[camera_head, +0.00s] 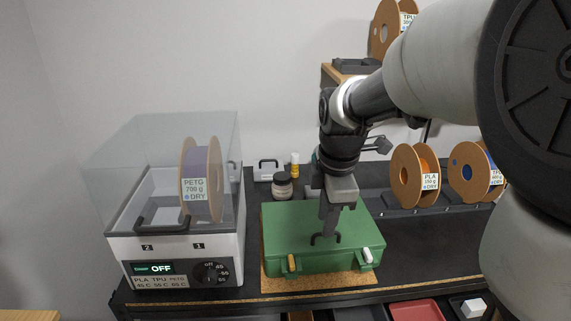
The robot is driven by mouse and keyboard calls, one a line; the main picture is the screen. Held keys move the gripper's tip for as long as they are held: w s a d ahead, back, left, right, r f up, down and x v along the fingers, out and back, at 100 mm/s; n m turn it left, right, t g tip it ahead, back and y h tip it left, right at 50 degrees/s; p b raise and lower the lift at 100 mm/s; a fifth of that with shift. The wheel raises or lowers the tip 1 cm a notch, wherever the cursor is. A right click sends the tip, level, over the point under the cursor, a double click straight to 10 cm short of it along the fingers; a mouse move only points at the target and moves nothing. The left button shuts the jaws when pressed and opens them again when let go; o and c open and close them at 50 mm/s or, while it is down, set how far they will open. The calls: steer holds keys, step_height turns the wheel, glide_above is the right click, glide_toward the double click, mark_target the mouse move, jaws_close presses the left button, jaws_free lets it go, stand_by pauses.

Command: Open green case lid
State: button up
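The green case (345,248) stands on the dark worktop, and its lid looks shut. A dark handle (322,238) is on its front, with a tan latch (291,263) at the left and a white latch (367,256) at the right. Both latches appear to stick out from the front face. My gripper (326,230) points down over the lid, its fingers close to the handle near the front edge. I cannot tell whether it touches the handle or the lid, or how far apart its fingers are.
A filament dryer (240,255) with a clear cover and a PETG spool (201,165) stands at the left. PLA (402,175) and blue (466,170) spools stand at the right. Jars (283,187) sit behind the case. A red tray (416,310) lies below the worktop's front edge.

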steer(key=shift+w+f, duration=0.15)
steer(key=shift+f, duration=0.55)
steer(key=shift+w+f, duration=0.15)
steer(key=shift+f, duration=0.5)
jaws_close()
stand_by(0.4)
